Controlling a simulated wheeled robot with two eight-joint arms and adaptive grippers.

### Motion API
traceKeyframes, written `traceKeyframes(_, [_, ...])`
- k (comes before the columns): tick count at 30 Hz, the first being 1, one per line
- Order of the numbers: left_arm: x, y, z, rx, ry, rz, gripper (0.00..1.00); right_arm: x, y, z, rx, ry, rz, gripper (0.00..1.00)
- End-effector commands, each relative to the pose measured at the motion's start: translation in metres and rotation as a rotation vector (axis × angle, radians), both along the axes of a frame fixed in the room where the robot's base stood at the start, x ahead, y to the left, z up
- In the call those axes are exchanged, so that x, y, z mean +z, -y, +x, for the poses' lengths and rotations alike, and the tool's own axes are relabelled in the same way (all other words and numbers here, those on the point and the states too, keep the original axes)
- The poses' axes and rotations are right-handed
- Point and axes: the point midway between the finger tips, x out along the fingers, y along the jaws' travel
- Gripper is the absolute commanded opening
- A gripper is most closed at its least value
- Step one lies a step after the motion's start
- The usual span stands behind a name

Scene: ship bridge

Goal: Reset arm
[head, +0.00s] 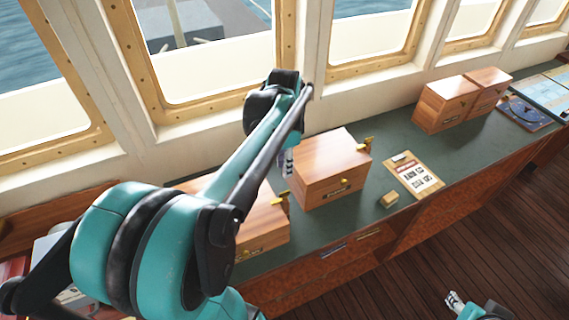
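My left arm reaches from the lower left over the counter, its elbow raised near the window frames. My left gripper (288,163) shows in small part below the forearm, just left of a wooden box (331,169) on the counter. I cannot tell whether it touches the box, and its fingers are too small and partly hidden to read. My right gripper (453,299) is low at the bottom right, over the wooden floor and away from the counter. Its fingers are too small to tell open from shut. I see nothing held in it.
The green counter (385,154) runs under the windows. Another wooden box (262,226) is partly behind my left arm. A notice board (413,176) and a small block (389,200) lie near the front edge. Two boxes (447,104) stand farther right. The floor (475,220) is clear.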

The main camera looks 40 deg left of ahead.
Motion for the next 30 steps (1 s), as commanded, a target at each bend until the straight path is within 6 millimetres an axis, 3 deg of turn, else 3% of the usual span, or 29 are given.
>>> traceKeyframes(14, [-0.004,0.004,-0.001,0.006,0.009,0.003,0.26,-0.003,0.000,0.000,0.000,0.000,0.000,0.40])
traceKeyframes(17, [-0.016,0.021,-0.005,0.039,0.052,0.019,0.26,-0.017,0.000,0.000,0.000,0.000,0.000,0.40])
traceKeyframes(20, [-0.040,0.051,-0.013,0.106,0.143,0.037,0.26,-0.041,0.000,0.000,0.000,0.000,0.000,0.40])
traceKeyframes(24, [-0.083,0.099,-0.029,0.234,0.314,0.024,0.26,-0.078,0.000,0.000,0.000,0.000,0.000,0.40])
traceKeyframes(30, [-0.135,0.148,-0.050,0.392,0.517,-0.072,0.26,-0.116,0.000,0.000,0.000,0.000,0.000,0.40])
